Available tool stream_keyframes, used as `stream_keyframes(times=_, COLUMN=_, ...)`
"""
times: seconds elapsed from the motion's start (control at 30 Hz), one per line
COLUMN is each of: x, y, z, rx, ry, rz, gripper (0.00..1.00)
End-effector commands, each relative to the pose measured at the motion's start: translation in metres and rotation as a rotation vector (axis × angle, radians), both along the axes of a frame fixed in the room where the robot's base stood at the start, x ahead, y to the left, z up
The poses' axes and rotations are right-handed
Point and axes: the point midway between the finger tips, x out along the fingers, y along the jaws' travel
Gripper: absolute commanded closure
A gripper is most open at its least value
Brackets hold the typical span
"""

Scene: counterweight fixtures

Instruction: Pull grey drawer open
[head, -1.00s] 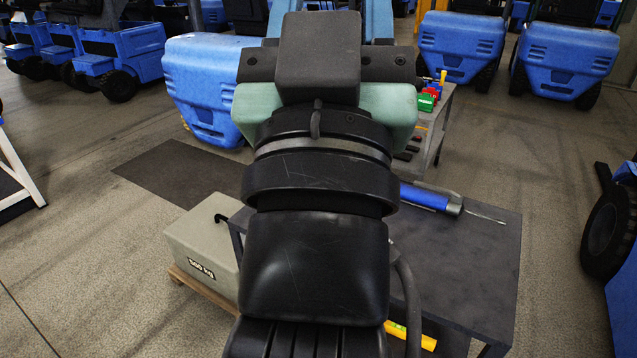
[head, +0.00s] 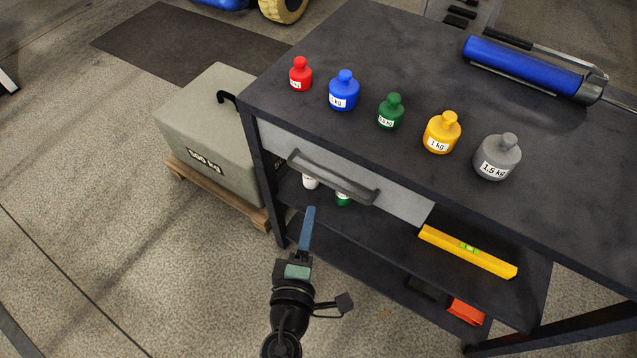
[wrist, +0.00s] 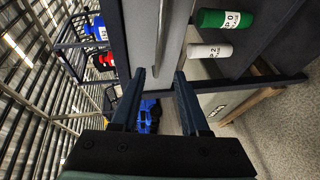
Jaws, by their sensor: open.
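The grey drawer (head: 395,199) sits under the top of a dark workbench, its front about flush with the bench edge. A long dark bar handle (head: 333,178) runs across its front. My gripper (head: 309,210) is just in front of and below the handle in the head view, open and empty. In the wrist view, my two fingers (wrist: 159,72) point at the drawer front (wrist: 145,35), with the handle (wrist: 172,35) ahead of the gap, nearer the right finger. Whether the fingertips straddle the handle, I cannot tell.
On the workbench (head: 400,60) stand red, blue, green, yellow and grey weights (head: 497,157), with a blue tool (head: 520,65) behind. The shelf below holds a yellow level (head: 467,252) and small bottles (head: 310,182). A 500 kg block (head: 210,130) stands left. Floor at front left is clear.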

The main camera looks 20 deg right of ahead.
Motion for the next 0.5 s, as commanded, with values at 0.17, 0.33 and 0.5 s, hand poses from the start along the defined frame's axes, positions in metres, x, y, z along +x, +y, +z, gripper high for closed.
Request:
stream_keyframes(times=0.17, x=0.022, y=-0.013, z=-0.001, rx=-0.001, ry=-0.004, rz=-0.004, gripper=0.55)
stream_keyframes(times=0.33, x=0.052, y=-0.029, z=-0.008, rx=0.0, ry=-0.006, rz=-0.005, gripper=0.55)
stream_keyframes(times=0.5, x=0.079, y=-0.044, z=-0.014, rx=0.001, ry=-0.006, rz=-0.003, gripper=0.55)
